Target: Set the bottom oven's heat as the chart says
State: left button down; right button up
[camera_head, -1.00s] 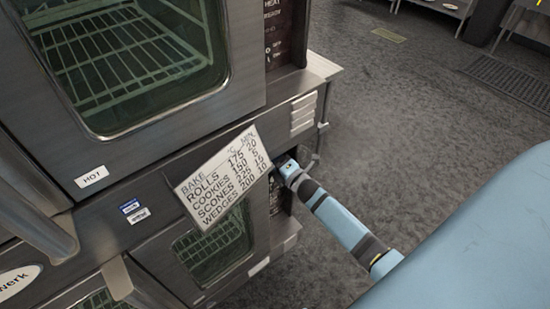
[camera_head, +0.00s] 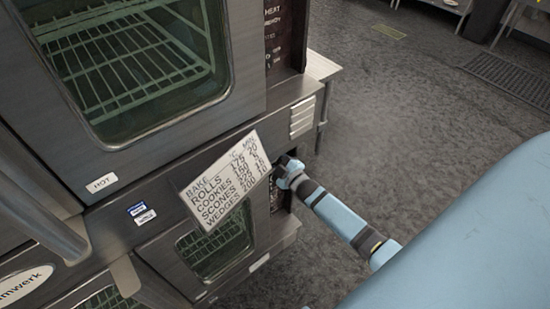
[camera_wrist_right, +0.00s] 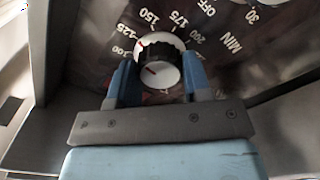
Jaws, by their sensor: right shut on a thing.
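The bottom oven (camera_head: 163,249) is under the top oven, its dial panel mostly hidden in the head view. In the right wrist view its heat knob (camera_wrist_right: 158,72) is black and white with a red line pointing left, towards the 100 side; the exact setting is hard to read. Numbers from 100 to 200 show around it. My right gripper (camera_wrist_right: 157,80) is shut on the knob, a finger on each side; it also shows in the head view (camera_head: 284,172). The white chart card (camera_head: 227,182) lists rolls 175, cookies 150, scones 225 and wedges 200. My left gripper is out of view.
The top oven (camera_head: 125,75) has a window, a rack inside and a HOT label. A second dial (camera_wrist_right: 262,3) with OFF, MIN and 30 markings sits at the upper right of the wrist view. Grey floor (camera_head: 390,110) to the right is clear.

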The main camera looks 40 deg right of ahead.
jog(key=m+p, duration=0.1)
jog(key=m, duration=0.5)
dwell(0.6)
jog(key=o, duration=0.9)
